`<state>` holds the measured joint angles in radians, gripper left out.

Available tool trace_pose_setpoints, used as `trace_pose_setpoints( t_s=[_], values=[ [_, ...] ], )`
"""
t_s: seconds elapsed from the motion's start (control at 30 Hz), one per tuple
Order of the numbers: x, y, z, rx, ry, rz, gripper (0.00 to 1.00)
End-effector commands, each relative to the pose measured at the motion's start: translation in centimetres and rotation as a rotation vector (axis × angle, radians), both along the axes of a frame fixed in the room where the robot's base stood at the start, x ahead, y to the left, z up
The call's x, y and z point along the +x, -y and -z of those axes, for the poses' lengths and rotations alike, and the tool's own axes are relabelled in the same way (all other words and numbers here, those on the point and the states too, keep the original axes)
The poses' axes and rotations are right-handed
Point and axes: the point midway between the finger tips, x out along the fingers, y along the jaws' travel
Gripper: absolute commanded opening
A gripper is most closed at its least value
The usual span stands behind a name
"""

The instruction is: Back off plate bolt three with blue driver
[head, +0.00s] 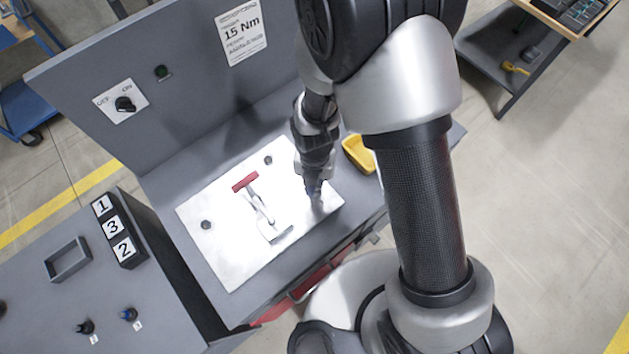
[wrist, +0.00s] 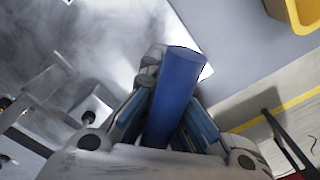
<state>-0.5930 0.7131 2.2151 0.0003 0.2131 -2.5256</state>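The bright metal plate (head: 225,250) lies on the grey workstation, with a red-handled toggle clamp (head: 245,182) on it. Two dark bolts show, one near the back edge (head: 268,160) and one at the left (head: 206,225); their numbers cannot be read. My gripper (head: 314,186) is over the plate's right end, pointing down. In the wrist view its fingers close on a thick blue driver handle (wrist: 174,95). The driver's tip and any bolt under it are hidden.
A yellow bin (head: 358,153) stands just right of the gripper. On the left bench are number blocks (head: 113,228), an empty grey tray (head: 68,260), a blue-topped tool (head: 129,314) and a black-topped one (head: 85,327). An upright panel with an OFF/ON knob (head: 124,104) rises behind.

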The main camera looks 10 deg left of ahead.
Motion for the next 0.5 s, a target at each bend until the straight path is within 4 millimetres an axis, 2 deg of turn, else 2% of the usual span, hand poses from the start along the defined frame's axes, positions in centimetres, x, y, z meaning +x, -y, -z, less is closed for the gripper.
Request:
trace_pose_setpoints(
  t_s=[0.17,0.4,0.5],
  values=[
    [0.05,-0.04,-0.06,0.001,0.001,-0.005,0.0],
    [0.05,-0.04,-0.02,0.001,0.001,-0.191,0.0],
    [0.04,-0.03,-0.06,0.001,0.001,-0.21,0.0]
  ],
)
